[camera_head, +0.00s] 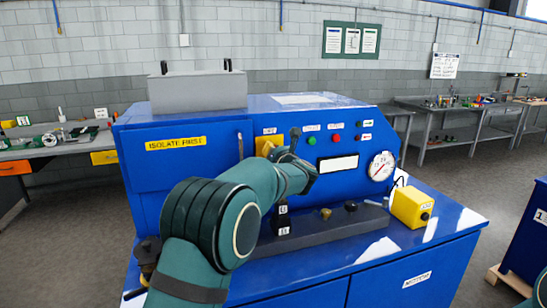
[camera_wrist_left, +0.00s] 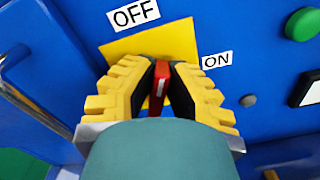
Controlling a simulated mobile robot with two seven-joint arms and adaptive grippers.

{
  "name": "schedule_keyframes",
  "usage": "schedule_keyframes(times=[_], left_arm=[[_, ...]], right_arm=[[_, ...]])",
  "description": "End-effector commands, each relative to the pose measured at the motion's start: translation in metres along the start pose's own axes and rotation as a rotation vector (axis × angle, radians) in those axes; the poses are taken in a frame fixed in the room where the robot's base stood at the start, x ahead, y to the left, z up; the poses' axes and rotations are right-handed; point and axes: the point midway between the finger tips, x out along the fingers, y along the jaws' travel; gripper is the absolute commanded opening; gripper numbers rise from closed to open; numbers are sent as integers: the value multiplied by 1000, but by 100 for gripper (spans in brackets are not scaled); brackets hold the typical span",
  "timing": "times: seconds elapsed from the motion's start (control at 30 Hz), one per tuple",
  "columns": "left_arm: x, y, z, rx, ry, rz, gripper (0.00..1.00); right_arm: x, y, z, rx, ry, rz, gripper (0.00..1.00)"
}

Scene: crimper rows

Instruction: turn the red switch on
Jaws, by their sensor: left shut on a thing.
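The red switch (camera_wrist_left: 158,88) is a narrow red handle with a white mark, on a yellow plate (camera_wrist_left: 160,42) on the blue machine front. In the left wrist view an OFF label (camera_wrist_left: 134,13) is above it and an ON label (camera_wrist_left: 217,61) is to its right. The visible part of the handle looks roughly upright, towards the OFF side. My left gripper (camera_wrist_left: 160,78), with yellow ribbed fingers, is shut on the red switch from both sides. In the head view my left arm hides the switch. My right gripper is in neither view.
The blue machine (camera_head: 195,165) has a green button (camera_head: 312,141), a red button (camera_head: 335,138) and a round gauge (camera_head: 382,166) right of the switch. A vertical handle (camera_head: 240,146) stands to its left. A yellow box (camera_head: 411,207) sits on the ledge. Benches stand behind.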

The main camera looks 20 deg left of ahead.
Motion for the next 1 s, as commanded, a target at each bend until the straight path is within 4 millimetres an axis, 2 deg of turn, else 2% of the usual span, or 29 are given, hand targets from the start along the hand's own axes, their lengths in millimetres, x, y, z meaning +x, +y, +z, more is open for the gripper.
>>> schedule_keyframes(times=[0.47, 1.0], left_arm=[[1, -3, 2, 455, -1, 3, 0], [1, -8, -2, 928, -1, 5, 0]], right_arm=[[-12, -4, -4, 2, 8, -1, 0], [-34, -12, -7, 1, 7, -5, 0]])
